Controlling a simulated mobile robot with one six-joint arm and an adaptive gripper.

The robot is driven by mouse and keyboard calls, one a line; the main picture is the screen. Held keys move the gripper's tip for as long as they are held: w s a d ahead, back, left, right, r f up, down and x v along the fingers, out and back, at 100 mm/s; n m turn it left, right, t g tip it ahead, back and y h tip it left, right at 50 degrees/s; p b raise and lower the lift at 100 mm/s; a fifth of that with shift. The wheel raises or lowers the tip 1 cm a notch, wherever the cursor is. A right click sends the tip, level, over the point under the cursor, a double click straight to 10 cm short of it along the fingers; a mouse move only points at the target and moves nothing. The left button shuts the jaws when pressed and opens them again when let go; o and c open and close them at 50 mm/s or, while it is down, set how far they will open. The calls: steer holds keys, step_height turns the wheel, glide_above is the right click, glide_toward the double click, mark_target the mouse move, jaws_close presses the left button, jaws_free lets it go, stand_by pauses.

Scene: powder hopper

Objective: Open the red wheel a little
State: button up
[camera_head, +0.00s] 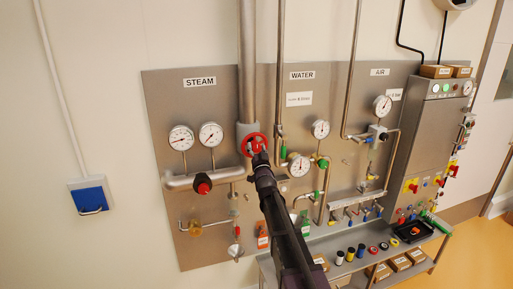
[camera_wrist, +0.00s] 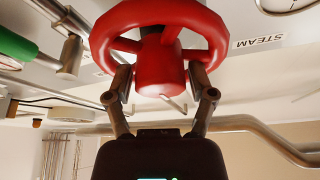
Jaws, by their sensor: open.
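The red wheel (camera_head: 249,143) sits on the large steam pipe, under the STEAM and WATER labels on the steel panel. In the wrist view the red wheel (camera_wrist: 158,22) fills the top middle, with its rim, spokes and thick red hub seen close. My gripper (camera_head: 262,156) reaches up to the wheel from below right in the head view. In the wrist view my gripper (camera_wrist: 161,88) is open, with one finger on each side of the hub, near the rim. I cannot tell whether the fingers touch the wheel.
A smaller red knob (camera_head: 202,187) sits on the steam pipe at lower left. Gauges (camera_head: 210,135) are at left, and another gauge (camera_head: 299,166) is close right of my arm. A green handle (camera_wrist: 16,46) shows at left in the wrist view. A shelf (camera_head: 350,265) with several items stands at lower right.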

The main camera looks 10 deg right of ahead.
steer(key=c, duration=0.9)
steer(key=shift+n, duration=0.6)
steer(key=n+y, duration=0.2)
steer(key=n, duration=0.2)
steer(key=shift+y, duration=0.4)
steer(key=shift+n+g+y, duration=0.25)
steer(key=shift+n+y, duration=0.55)
steer(key=shift+n, duration=0.95)
steer(key=shift+n+g+y, duration=0.25)
steer(key=shift+n+y, duration=0.55)
steer(key=shift+n, duration=0.95)
steer(key=o, duration=0.9)
steer(key=shift+a, duration=0.1)
